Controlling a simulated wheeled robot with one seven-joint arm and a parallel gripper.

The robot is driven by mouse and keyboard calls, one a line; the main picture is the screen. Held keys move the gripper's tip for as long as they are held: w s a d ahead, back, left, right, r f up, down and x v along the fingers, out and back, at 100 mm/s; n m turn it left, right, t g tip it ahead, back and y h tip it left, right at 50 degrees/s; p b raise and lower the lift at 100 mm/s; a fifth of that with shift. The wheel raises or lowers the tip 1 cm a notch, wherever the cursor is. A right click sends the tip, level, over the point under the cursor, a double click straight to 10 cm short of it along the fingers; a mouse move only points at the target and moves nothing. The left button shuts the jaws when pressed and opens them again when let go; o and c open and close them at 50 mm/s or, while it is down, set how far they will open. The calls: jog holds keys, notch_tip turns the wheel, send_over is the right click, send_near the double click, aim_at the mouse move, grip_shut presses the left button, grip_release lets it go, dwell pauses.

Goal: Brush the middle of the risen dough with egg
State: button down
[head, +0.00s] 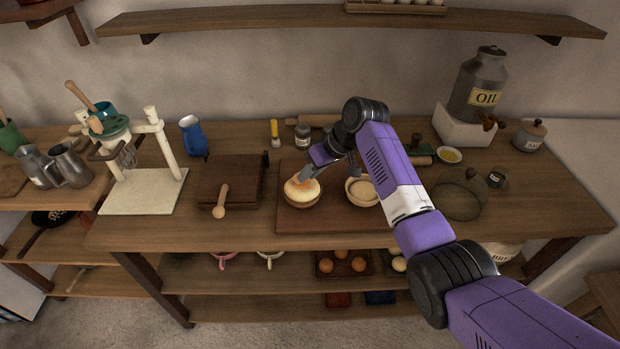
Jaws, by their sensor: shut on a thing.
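The pale, domed dough (302,194) sits in a round brown bowl (304,205) on a wooden board, with an orange-yellow patch on top. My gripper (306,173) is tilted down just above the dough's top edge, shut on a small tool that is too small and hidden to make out. I cannot tell whether the tool touches the dough. A second bowl (352,198) with pale contents stands to the right, partly behind my arm. A small dish of yellow liquid (449,155) stands further right. A yellow-handled brush-like tool (275,131) stands at the back.
The wooden board (290,222) lies mid-counter. Left of it are a dark wooden box (228,178), a wooden spoon (221,203) and a white stand (150,190). A jar (302,135) stands behind the dough. An oil can (478,85) and a mesh dome (458,200) stand right.

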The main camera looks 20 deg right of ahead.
jog(key=shift+w+d+b, duration=0.15)
jog(key=shift+w+b, duration=0.25)
jog(key=shift+w, duration=0.1)
jog(key=shift+w+d+b, duration=0.15)
jog(key=shift+w+b, duration=0.25)
jog(key=shift+w, duration=0.1)
jog(key=shift+s+a+r+p, duration=0.15)
jog(key=shift+s+p, duration=0.25)
jog(key=shift+p, duration=0.5)
jog(key=shift+s+a+p, duration=0.2)
jog(key=shift+s+p, duration=0.5)
jog(key=shift+p, duration=0.35)
jog(key=shift+s+a+p, duration=0.1)
jog(key=shift+s+p, duration=0.25)
jog(key=shift+s, duration=0.05)
jog(key=shift+f, duration=0.25)
